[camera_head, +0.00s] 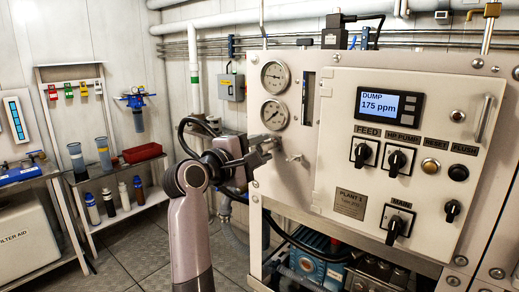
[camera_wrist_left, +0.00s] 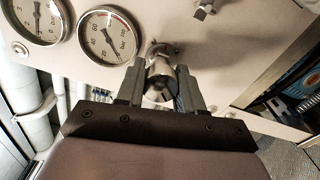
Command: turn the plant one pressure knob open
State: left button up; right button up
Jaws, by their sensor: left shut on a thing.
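The pressure knob (camera_wrist_left: 160,72) is a small silver metal knob on the front of the pale plant panel, just beside the lower gauge. My left gripper (camera_head: 266,147) reaches the panel from the left, below the lower gauge. In the left wrist view my left gripper (camera_wrist_left: 161,80) has its two fingers shut on the knob, one on each side. In the head view the knob is mostly hidden by the fingers. The panel (camera_head: 330,110) carries a label reading PLANT 1 (camera_head: 350,203). My right gripper is not in view.
Two round gauges (camera_head: 274,75) sit above my gripper; the lower gauge (camera_wrist_left: 108,37) is close to the fingers. A small metal fitting (camera_head: 297,159) sticks out to the right. The display (camera_head: 390,104) reads DUMP, 175 ppm, above several black switches. A shelf with bottles (camera_head: 122,196) stands left.

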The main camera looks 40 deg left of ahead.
pick_arm(q)
jog(key=o, duration=1)
jog(key=shift+o, duration=0.2)
jog(key=s+b, duration=0.1)
jog(key=s, duration=0.6)
jog(key=shift+a, duration=0.3)
jog(key=shift+s, duration=0.1)
